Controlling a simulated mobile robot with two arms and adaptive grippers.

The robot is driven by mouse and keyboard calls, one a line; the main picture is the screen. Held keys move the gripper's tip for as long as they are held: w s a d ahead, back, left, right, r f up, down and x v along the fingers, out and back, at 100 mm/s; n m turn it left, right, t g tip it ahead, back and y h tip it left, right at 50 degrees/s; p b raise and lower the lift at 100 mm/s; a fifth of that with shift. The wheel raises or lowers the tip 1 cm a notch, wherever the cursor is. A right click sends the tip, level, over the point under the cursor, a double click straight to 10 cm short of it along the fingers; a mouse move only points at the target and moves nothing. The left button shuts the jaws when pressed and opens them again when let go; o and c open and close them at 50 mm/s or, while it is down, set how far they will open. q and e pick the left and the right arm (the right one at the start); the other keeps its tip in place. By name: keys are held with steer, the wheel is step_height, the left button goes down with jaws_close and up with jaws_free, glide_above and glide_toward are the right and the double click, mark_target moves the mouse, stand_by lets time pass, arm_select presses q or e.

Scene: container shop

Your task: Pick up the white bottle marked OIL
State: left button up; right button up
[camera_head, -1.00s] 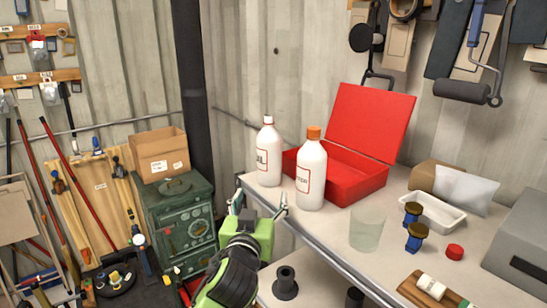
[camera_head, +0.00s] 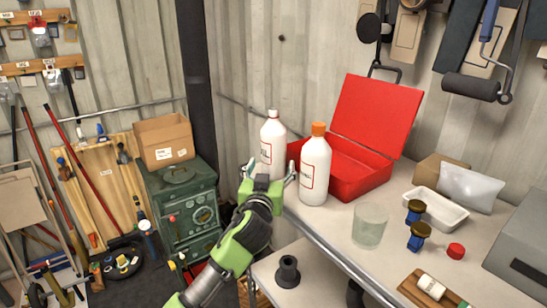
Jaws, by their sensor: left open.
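The white bottle marked OIL (camera_head: 273,134), with a white cap, stands upright near the shelf's left end. Its label is partly visible at its left side; the lower part of the bottle is hidden behind my gripper. My left gripper (camera_head: 269,168) is open, its fingers spread in front of the bottle's lower part, one toward each side. I cannot tell whether the fingers touch it. A second white bottle (camera_head: 315,172) with an orange cap stands just to the right, close to the right finger. My right gripper is not in view.
An open red toolbox (camera_head: 366,178) stands behind the bottles. A clear glass (camera_head: 370,226), blue clamps (camera_head: 416,238), a white tray (camera_head: 435,207) and a red cap (camera_head: 456,250) are to the right. A green stove (camera_head: 182,205) stands left of the shelf.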

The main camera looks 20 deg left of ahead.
arm_select(q)
steer(key=w, duration=0.1)
steer(key=w+p, duration=0.1)
steer(key=w, duration=0.1)
steer(key=shift+w+a, duration=0.15)
steer(key=shift+a, duration=0.1)
steer(key=shift+w+p, duration=0.4)
steer(key=shift+w, duration=0.15)
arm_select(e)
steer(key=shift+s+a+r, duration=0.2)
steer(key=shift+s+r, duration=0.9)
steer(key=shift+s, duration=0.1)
arm_select(q)
steer(key=c, duration=1.3)
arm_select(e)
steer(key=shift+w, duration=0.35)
